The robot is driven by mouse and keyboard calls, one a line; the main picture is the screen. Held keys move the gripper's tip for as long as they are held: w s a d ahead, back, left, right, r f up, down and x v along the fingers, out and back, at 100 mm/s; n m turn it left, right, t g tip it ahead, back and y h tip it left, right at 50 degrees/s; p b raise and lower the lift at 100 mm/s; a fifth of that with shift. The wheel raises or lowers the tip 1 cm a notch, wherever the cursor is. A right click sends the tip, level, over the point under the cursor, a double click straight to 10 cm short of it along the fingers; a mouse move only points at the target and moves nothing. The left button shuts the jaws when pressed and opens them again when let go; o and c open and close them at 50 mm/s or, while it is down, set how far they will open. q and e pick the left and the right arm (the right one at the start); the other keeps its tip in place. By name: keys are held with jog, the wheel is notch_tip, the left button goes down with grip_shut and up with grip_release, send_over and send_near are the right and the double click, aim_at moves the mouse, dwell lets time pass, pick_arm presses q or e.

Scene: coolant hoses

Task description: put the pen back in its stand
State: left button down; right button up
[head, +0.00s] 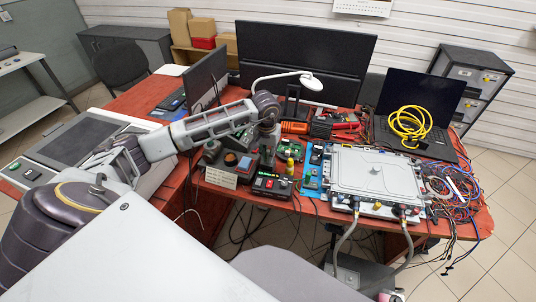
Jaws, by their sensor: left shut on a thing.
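My left arm reaches in from the left, and its gripper (267,150) points down over the front left of the red-topped bench (215,192). The gripper is shut on a thin thing, seemingly the pen, which the fingers and the small scale mostly hide. It is beside a grey unit with a red knob (231,159) and above a black box with lit red and green displays (271,186). I cannot make out the pen's stand for certain among these. My right gripper is not in view.
A white lidded metal case (372,170) with hoses at its front stands to the right. A yellow coil (409,124) lies on a laptop (437,143). Tangled wires (453,188) lie at the right edge. A monitor (305,60) and white lamp (311,82) stand behind. Little bench is bare.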

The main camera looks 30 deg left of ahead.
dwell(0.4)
pick_arm(q)
jog(key=c, duration=1.4)
grip_release()
jog(key=shift+o, duration=0.5)
jog(key=o, duration=0.5)
jog(key=shift+r, duration=0.25)
jog(key=shift+s+r+p, duration=0.15)
jog(key=shift+r+p, duration=0.55)
jog(key=shift+r, duration=0.6)
jog(key=shift+s+r+p, duration=0.1)
jog(key=shift+r+p, duration=0.6)
jog(key=shift+r, duration=0.55)
